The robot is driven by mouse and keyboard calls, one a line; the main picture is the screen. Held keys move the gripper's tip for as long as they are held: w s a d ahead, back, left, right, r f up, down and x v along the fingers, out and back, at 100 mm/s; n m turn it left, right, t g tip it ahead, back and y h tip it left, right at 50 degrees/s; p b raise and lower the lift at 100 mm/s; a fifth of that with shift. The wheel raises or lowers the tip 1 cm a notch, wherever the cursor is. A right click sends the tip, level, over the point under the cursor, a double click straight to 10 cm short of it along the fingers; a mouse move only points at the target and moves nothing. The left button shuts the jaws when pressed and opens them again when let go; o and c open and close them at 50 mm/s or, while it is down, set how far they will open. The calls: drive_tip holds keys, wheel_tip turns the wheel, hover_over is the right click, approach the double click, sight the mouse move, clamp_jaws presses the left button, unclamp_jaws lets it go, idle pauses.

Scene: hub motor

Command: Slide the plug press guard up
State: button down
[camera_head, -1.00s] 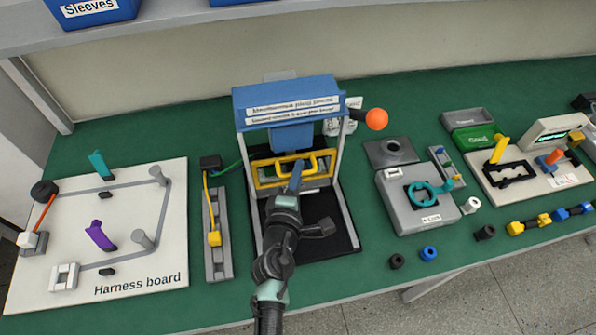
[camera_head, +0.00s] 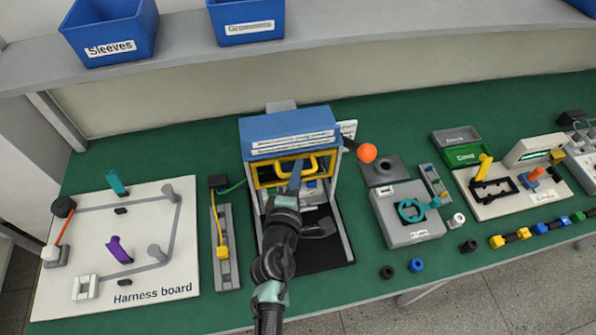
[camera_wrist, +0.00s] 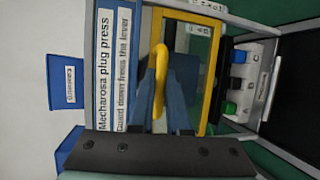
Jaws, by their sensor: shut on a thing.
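The plug press (camera_head: 290,130) stands on the green bench, with a blue head and grey side posts. Its guard (camera_head: 262,177) is a yellow frame with a clear pane and a yellow handle, raised close under the blue head. The guard frame (camera_wrist: 212,90) and its yellow handle (camera_wrist: 159,70) fill the middle of the wrist view. My gripper (camera_head: 295,180) is shut on the handle; in the wrist view its blue fingers (camera_wrist: 150,100) lie around the bar. Below the guard, the press interior with a green, a black and a blue part (camera_wrist: 238,83) shows uncovered.
The orange lever knob (camera_head: 367,153) sticks out at the press's right. The harness board (camera_head: 150,285) lies to the left, a grey fixture (camera_head: 408,232) to the right. A shelf with blue bins (camera_head: 110,30) hangs above the back.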

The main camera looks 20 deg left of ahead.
drive_tip(key=c, duration=0.9)
unclamp_jaws()
drive_tip(key=shift+s, duration=0.15)
drive_tip(key=shift+b+v, duration=0.8)
drive_tip(key=shift+v, duration=5.55)
